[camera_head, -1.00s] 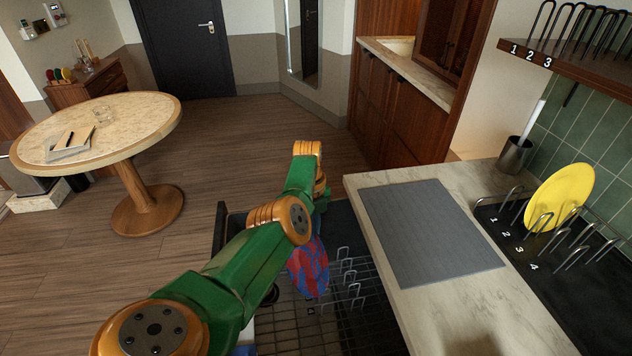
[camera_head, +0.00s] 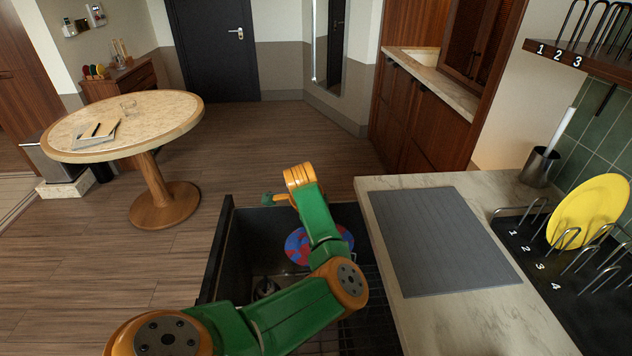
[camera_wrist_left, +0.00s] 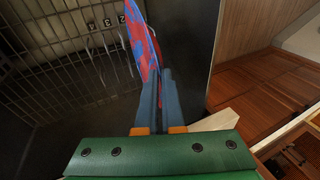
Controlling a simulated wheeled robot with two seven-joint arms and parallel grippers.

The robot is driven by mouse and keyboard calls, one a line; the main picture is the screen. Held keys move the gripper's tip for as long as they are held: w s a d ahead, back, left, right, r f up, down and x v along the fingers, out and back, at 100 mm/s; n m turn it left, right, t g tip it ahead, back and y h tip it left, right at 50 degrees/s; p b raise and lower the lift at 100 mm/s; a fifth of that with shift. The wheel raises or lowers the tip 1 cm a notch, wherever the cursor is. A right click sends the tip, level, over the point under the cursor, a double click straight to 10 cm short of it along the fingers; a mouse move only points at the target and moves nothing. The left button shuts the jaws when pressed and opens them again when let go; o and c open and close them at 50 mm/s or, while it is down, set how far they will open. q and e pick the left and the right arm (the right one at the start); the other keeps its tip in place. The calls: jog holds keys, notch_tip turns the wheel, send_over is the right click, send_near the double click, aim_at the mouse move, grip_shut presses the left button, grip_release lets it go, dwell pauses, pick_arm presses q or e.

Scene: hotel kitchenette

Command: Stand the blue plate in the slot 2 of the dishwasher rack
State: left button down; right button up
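The blue plate with red patches (camera_head: 297,246) is inside the open dishwasher, partly hidden behind my left arm in the head view. In the left wrist view the plate (camera_wrist_left: 142,45) shows nearly edge-on, with its near edge between the two close grey-blue fingers of my left gripper (camera_wrist_left: 158,88). The gripper looks shut on it. The fingers are hidden in the head view. The dishwasher rack (camera_wrist_left: 70,60) is a dark wire grid with small number labels beside the plate. I cannot tell whether the plate touches the rack or which slot it lines up with. My right gripper is out of view.
The marble counter (camera_head: 380,215) with a grey mat (camera_head: 440,240) borders the dishwasher on the right. A yellow plate (camera_head: 590,215) stands in a numbered counter rack (camera_head: 550,262). The dark dishwasher side (camera_head: 222,250) is at left. A round table (camera_head: 170,120) is farther back.

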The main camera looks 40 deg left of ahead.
pick_arm(q)
notch_tip(320, 180, down, 13)
jog(key=b, duration=0.8)
jog(key=shift+r, duration=0.15)
jog(key=shift+w+d+f, duration=0.1)
jog(key=shift+d+f, duration=0.05)
jog(key=shift+f, duration=0.3)
jog(key=c, duration=1)
grip_release()
jog(key=shift+o, duration=0.2)
jog(key=v, duration=0.7)
jog(key=shift+p, duration=0.4)
